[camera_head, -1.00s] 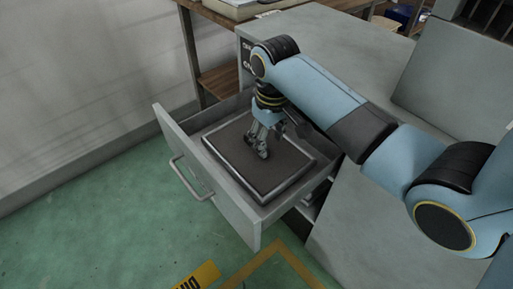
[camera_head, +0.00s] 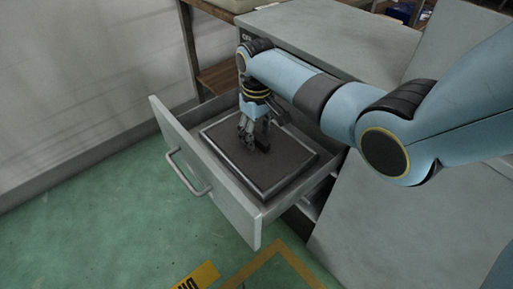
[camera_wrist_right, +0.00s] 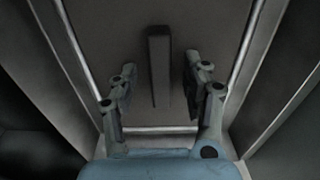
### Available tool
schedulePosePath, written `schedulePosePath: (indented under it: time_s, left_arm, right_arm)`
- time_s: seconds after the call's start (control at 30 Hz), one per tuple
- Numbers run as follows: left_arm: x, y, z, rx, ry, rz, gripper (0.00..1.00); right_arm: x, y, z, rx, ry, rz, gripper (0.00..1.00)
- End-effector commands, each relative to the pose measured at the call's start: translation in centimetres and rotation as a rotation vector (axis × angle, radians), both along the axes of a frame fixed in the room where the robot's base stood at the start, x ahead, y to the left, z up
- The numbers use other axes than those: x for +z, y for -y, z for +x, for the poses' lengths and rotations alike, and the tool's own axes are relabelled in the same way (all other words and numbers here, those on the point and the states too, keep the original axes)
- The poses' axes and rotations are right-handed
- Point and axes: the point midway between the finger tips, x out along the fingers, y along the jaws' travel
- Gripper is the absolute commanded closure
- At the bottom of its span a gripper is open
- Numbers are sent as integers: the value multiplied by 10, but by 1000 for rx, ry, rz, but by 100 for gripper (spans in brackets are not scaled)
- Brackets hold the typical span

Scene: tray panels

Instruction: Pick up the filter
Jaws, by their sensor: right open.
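The filter (camera_head: 287,165) is a flat, dark rectangular panel with a lighter rim. It lies in the open drawer. In the right wrist view, a narrow dark handle bar (camera_wrist_right: 159,70) stands on the filter (camera_wrist_right: 112,30). My right gripper (camera_wrist_right: 161,64) is open there, with one finger on each side of the bar and a gap on both sides. I cannot tell exactly how low the fingertips are. My left gripper is out of view.
The drawer (camera_head: 208,187) has grey walls close around the filter and a front handle (camera_head: 188,174). It is pulled out of a grey cabinet (camera_head: 335,32). A wooden shelf unit (camera_head: 218,77) stands behind. The green floor (camera_head: 80,215) in front is clear.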

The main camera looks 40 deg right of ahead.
Motion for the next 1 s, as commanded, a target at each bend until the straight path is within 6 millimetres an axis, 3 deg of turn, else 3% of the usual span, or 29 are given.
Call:
schedulePosePath:
  time_s: [0.1,0.33,0.7,1.0]
  left_arm:
    - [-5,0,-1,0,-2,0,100]
    - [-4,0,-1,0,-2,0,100]
    - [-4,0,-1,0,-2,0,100]
    - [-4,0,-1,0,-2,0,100]
  right_arm:
    - [-10,-1,0,0,0,0,52]
    - [-9,-1,0,0,2,0,53]
    - [-9,-1,0,0,2,0,100]
    - [-9,-1,1,0,2,0,100]
